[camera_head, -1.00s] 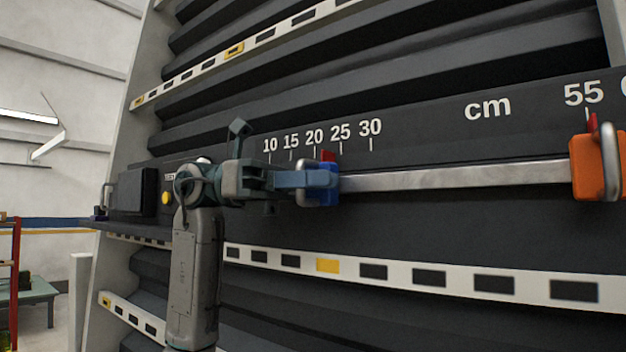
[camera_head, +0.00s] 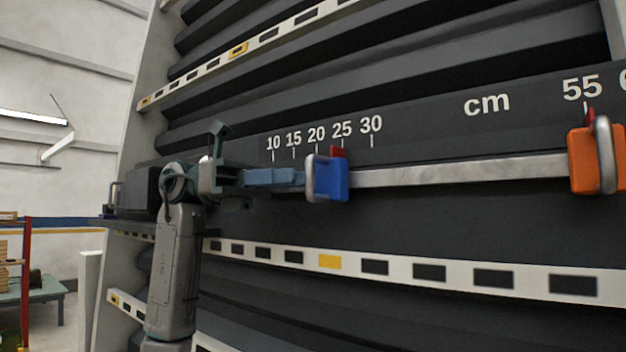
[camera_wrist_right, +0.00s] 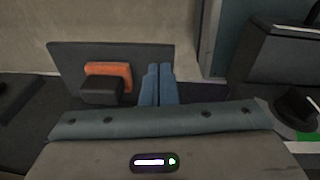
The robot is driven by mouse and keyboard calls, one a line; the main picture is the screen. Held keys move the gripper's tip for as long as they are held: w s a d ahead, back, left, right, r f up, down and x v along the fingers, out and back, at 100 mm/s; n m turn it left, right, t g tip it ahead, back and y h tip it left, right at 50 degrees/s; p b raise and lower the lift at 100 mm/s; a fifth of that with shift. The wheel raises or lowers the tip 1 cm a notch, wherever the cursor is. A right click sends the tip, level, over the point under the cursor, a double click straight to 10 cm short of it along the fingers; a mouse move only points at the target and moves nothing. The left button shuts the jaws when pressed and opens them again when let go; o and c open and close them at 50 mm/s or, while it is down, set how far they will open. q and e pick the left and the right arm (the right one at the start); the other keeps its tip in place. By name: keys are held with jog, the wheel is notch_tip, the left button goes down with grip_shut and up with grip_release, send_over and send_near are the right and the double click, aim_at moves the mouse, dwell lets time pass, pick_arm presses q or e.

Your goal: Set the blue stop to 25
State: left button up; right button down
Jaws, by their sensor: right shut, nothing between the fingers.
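The blue stop (camera_head: 333,180) sits on the metal rail below the scale. Its red pointer (camera_head: 338,152) is at the 25 mark, as nearly as I can tell. A grey handle (camera_head: 311,178) stands on its left side. My left gripper (camera_head: 302,178) is just left of the handle, its blue fingertips pointing at it. It no longer reaches through the handle; I cannot tell if its fingers are spread. My right gripper (camera_wrist_right: 158,84) shows in the right wrist view, its two blue fingers together and empty.
An orange stop (camera_head: 590,160) sits on the rail (camera_head: 450,173) near 55. The slatted dark wall is behind. In the right wrist view, a dark panel carries an orange piece (camera_wrist_right: 118,72) and a black block (camera_wrist_right: 102,90).

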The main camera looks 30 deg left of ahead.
pick_arm(q)
jog(key=a, duration=0.5)
jog(key=shift+s+a, duration=0.15)
jog(key=shift+s, duration=0.15)
jog(key=shift+a, duration=0.1)
pick_arm(e)
jog(key=shift+a, duration=0.1)
